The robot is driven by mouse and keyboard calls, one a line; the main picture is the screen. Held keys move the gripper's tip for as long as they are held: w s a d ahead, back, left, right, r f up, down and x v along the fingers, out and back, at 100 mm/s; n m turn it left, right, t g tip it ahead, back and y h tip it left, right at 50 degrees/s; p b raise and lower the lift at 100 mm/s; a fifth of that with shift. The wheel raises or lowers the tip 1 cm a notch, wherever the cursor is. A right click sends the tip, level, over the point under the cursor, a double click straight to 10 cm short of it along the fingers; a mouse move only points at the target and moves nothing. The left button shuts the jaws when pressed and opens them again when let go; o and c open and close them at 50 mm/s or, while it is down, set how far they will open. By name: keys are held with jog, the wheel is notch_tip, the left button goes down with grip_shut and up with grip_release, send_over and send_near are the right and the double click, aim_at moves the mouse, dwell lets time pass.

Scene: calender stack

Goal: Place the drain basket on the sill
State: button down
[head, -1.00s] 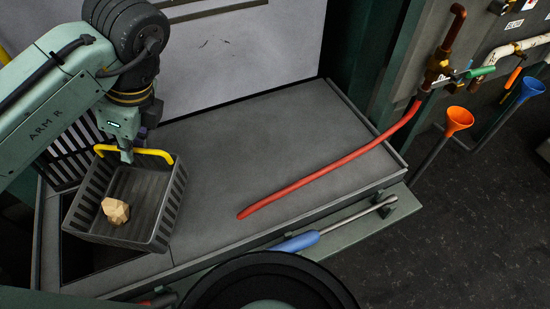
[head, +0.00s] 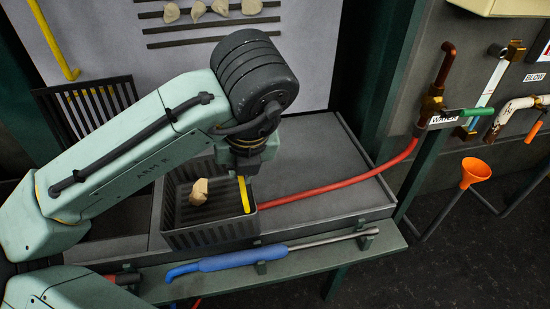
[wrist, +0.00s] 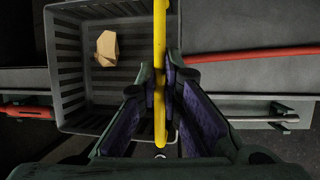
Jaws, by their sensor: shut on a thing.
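The drain basket (head: 208,236) is a dark grey slatted tub with a yellow handle (head: 243,195) and a tan lump (head: 198,191) inside. My gripper (head: 246,174) is shut on the handle at the basket's right side; the wrist view shows both purple-padded fingers (wrist: 166,82) against the yellow bar. The basket (wrist: 62,85) looks roughly level. It is over the front left part of the grey flat top, which I take as the sill (head: 330,205). I cannot tell whether its bottom touches. My arm hides part of the basket's far left side.
A red hose (head: 345,185) crosses the grey top from the basket to a valve. A blue-handled tool (head: 230,262) lies along the front ledge. A second slatted black piece (head: 88,105) stands back left. An orange funnel (head: 475,172) is at right. The top is clear behind the hose.

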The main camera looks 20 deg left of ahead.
jog(key=w+a+f+p, duration=0.1)
jog(key=w+f, duration=0.1)
jog(key=w, duration=0.5)
jog(key=w+f+p, duration=0.1)
jog(key=w+f, duration=0.2)
jog(key=w, duration=0.4)
jog(key=shift+w+a+p, duration=0.4)
jog(key=c, duration=2.2)
grip_release()
jog(key=o, duration=0.4)
jog(key=shift+o, duration=0.2)
jog(key=b+v, duration=0.1)
jog(key=v, duration=1.1)
